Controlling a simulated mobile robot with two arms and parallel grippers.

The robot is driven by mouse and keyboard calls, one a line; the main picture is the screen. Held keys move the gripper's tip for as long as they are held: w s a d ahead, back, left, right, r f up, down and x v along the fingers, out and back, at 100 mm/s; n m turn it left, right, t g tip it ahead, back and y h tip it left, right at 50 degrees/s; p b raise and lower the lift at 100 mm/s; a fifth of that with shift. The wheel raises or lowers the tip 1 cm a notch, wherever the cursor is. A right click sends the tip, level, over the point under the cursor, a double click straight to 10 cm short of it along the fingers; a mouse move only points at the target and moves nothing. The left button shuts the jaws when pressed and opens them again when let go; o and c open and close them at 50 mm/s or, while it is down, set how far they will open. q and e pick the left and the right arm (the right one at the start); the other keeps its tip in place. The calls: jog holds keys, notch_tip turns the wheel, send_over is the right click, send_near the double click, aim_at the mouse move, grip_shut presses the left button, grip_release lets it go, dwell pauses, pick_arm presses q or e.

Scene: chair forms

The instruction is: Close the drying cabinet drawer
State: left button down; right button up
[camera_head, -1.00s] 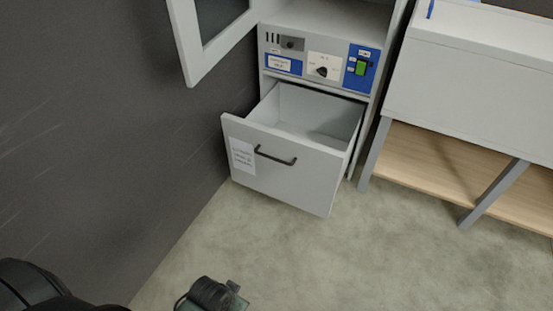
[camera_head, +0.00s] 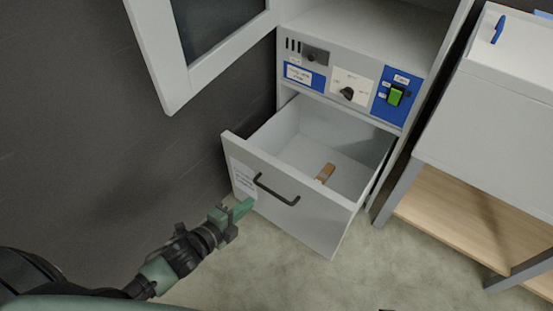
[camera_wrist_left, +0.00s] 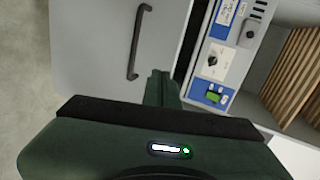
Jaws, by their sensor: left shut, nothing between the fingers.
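The drying cabinet drawer (camera_head: 322,232) is pulled out at the bottom of the grey cabinet. Its front has a dark bar handle (camera_head: 276,189) and a paper label on the left. A small brown block (camera_head: 325,173) lies inside the drawer. My left gripper (camera_head: 243,209) is shut and empty, close to the left part of the drawer front, near the label and below the handle. I cannot tell whether it touches the front. In the left wrist view, the gripper (camera_wrist_left: 162,80) points toward the drawer front (camera_wrist_left: 95,50), with the handle (camera_wrist_left: 138,42) beside it. My right gripper is not in view.
The upper cabinet door (camera_head: 190,75) stands open at the upper left, beside the dark wall. A control panel (camera_head: 350,88) with a knob and green switch sits above the drawer. A white unit with a wooden shelf (camera_head: 450,225) stands at right. Floor in front is clear.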

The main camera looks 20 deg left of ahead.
pick_arm(q)
jog(key=m+b, duration=0.1)
jog(key=b, duration=0.2)
send_near(282, 172)
jog(key=shift+h, duration=0.3)
jog(key=x, duration=0.5)
jog(key=shift+a+f, duration=0.15)
jog(key=shift+f, duration=0.25)
jog(key=shift+w+d, duration=0.25)
jog(key=shift+w, duration=0.5)
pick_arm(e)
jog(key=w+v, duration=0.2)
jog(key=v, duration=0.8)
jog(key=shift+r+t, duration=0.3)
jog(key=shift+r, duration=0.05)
pick_arm(q)
jog(key=shift+w, duration=0.1)
